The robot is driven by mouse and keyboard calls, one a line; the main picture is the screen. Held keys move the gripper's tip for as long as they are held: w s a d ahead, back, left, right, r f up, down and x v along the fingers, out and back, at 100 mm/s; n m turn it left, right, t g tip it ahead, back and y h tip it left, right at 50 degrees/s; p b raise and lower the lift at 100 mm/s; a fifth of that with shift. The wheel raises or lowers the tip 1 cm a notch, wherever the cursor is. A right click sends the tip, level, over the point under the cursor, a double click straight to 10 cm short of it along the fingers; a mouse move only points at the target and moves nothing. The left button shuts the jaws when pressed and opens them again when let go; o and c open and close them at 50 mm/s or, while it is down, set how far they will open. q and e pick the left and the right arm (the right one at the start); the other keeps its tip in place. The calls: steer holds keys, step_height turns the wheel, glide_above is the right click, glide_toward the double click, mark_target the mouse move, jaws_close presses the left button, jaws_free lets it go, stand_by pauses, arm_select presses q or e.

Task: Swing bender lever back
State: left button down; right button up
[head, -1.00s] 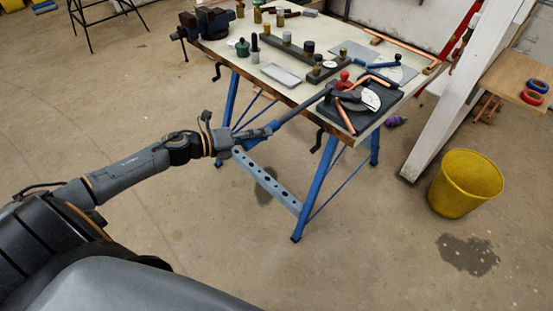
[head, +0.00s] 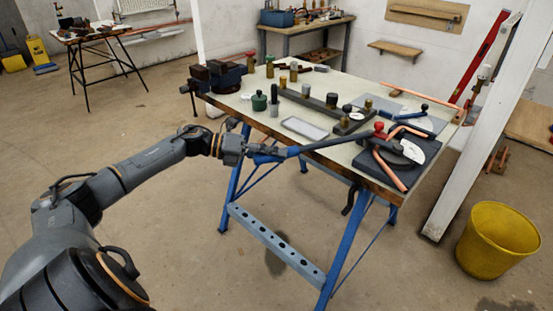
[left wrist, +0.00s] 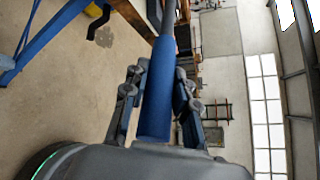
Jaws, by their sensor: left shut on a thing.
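The pipe bender (head: 414,152) with its pale dial sits on a dark plate at the workbench's right front corner. A bent copper pipe (head: 389,171) lies in it, and a red knob (head: 379,127) stands over its pivot. Its long lever (head: 335,141) reaches left past the bench's front edge. My left gripper (head: 262,154) is shut on the lever's blue grip at the free end. In the left wrist view the blue grip (left wrist: 158,90) runs between the two fingers. My right gripper is not in view.
The workbench (head: 235,103) carries a vise (head: 217,76), a grey tray (head: 305,129) and several small fittings. A yellow bin (head: 497,240) and a white post (head: 470,130) are at the right.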

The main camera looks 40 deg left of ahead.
arm_select(q)
steer(key=shift+w+a+r, duration=0.1)
steer(key=shift+a, duration=0.1)
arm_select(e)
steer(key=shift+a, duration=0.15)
arm_select(q)
steer(key=c, duration=1.2)
jaws_free()
steer(key=shift+w, duration=0.1)
steer(key=shift+o, duration=0.7)
steer(key=shift+w, duration=0.1)
steer(key=shift+s+a, duration=0.1)
steer(key=shift+s, duration=0.15)
steer(key=v, duration=1.1)
steer(key=shift+a, duration=0.25)
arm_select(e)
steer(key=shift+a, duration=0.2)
arm_select(q)
steer(key=shift+s, duration=0.1)
